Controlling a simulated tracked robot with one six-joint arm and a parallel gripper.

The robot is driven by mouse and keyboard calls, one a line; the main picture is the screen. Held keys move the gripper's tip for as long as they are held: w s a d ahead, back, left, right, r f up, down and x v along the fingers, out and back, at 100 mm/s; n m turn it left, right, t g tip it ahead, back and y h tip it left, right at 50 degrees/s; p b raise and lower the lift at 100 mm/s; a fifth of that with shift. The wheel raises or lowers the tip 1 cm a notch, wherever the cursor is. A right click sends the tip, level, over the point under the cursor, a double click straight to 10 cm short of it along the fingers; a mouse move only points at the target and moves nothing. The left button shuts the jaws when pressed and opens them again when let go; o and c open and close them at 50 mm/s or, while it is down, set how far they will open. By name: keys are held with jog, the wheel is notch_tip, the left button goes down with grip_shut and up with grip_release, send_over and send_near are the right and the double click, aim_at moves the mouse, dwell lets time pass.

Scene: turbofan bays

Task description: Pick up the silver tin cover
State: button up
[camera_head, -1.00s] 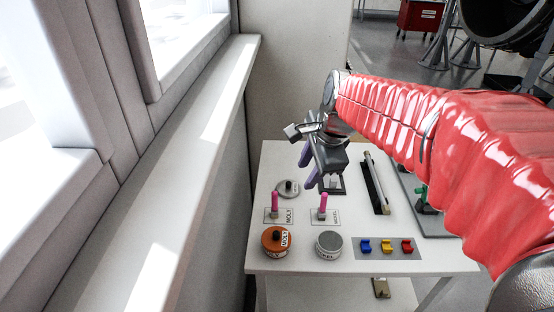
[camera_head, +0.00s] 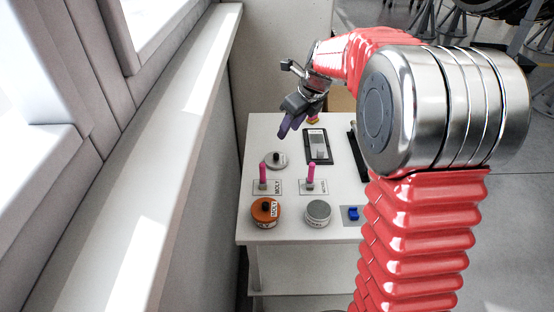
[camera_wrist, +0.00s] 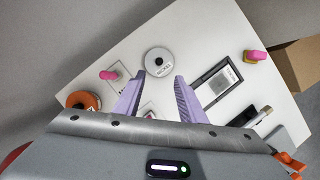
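The silver tin cover (camera_head: 276,160) is a flat grey disc with a black knob. It lies on the white table toward its back left, and in the wrist view the cover (camera_wrist: 158,62) shows just beyond my fingertips. My gripper (camera_head: 288,132) is above the table near the cover, apart from it. In the wrist view my gripper (camera_wrist: 160,76) has its two purple fingers spread, with nothing between them. The open silver tin (camera_head: 317,213) stands at the table's front, beside the orange tin (camera_head: 265,212) labelled MOLY, which has a black knob on top.
Two pink-handled brushes (camera_head: 263,178) (camera_head: 310,178) stand upright on labelled cards between the cover and the tins. A black-framed tray (camera_head: 318,146) lies right of the cover. A blue piece (camera_head: 353,213) is at the front right. The wall and window ledge (camera_head: 185,130) run along the left.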

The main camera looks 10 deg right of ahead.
send_over(276, 154)
jog(key=s+d, duration=0.2)
jog(key=shift+a+f, duration=0.15)
jog(key=shift+f, duration=1.85)
jog(key=shift+a+f, duration=0.1)
jog(key=shift+f, duration=1.9)
jog(key=shift+x, duration=2.6)
jog(key=shift+s, duration=0.1)
grip_shut()
